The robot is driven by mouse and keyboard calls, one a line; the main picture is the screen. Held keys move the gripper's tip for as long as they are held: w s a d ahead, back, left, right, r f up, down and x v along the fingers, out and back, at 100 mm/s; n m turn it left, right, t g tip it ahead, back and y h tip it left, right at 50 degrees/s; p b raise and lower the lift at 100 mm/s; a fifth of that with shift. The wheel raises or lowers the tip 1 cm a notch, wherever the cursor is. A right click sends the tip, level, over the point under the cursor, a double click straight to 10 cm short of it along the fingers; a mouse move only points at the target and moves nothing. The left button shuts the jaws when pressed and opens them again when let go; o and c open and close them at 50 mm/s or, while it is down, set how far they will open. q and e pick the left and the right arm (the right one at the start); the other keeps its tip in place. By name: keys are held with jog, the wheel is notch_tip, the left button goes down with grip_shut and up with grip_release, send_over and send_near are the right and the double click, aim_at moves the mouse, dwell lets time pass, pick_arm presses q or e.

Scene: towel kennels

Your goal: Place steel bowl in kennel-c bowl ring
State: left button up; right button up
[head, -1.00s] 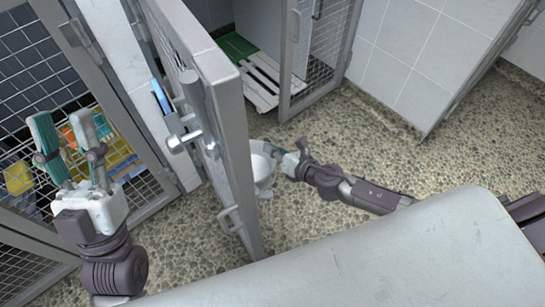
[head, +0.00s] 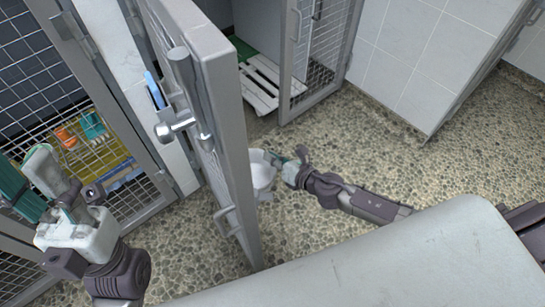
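I cannot make out a bowl ring or a kennel letter.
A grey gate (head: 232,150) with a latch (head: 175,127) stands open between my grippers. Behind the left mesh are a yellow basket (head: 95,160) and an orange item (head: 66,137). A white slatted board (head: 262,85) lies in the back kennel. The pebbled floor (head: 360,135) is clear at right.

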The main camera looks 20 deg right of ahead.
jog(key=o, duration=0.3)
jog(key=shift+o, duration=0.2)
jog(key=shift+s+d+r, duration=0.1)
jog(key=shift+s+r, duration=0.05)
jog(key=shift+s, duration=0.05)
jog(key=v, duration=1.1)
jog(key=shift+s, duration=0.25)
jog(key=shift+r, duration=0.1)
